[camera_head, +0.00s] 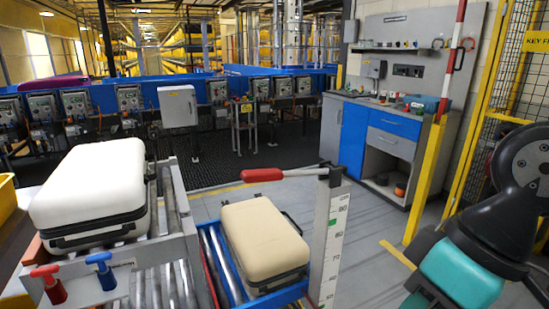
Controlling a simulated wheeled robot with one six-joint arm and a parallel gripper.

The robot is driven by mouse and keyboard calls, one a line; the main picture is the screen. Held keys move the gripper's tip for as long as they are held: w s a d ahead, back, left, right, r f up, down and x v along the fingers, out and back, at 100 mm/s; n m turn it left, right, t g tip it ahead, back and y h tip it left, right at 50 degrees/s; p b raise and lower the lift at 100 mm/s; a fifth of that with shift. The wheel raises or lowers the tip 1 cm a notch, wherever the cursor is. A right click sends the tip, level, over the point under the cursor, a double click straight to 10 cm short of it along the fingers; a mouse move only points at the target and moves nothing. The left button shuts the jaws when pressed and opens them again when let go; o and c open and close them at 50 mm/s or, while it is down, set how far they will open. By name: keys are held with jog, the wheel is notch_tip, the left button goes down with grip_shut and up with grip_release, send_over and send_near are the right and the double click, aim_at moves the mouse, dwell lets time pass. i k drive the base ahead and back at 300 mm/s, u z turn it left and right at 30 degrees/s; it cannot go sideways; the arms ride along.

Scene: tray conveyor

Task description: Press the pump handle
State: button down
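The pump handle (300,172) is a pale lever with a red grip (262,175) at its left end. It sticks out nearly level to the left from the top of a grey post (330,235) that carries a number scale and a green mark. The red grip hangs above the tan case and nothing touches it. Part of my own arm, dark grey with a teal section, shows at the right edge, well apart from the handle. My gripper is not in view.
A tan case (262,245) lies on a blue-framed roller tray (215,250) beside the post. A white case (90,185) sits on rollers at left, near red (48,282) and blue (101,268) levers. A red-white-yellow pole (435,150) and a workbench (385,135) stand behind. Floor between is clear.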

aim_at(249, 176)
jog(key=u, duration=1.3)
jog(key=i, duration=0.75)
jog(key=z, duration=1.05)
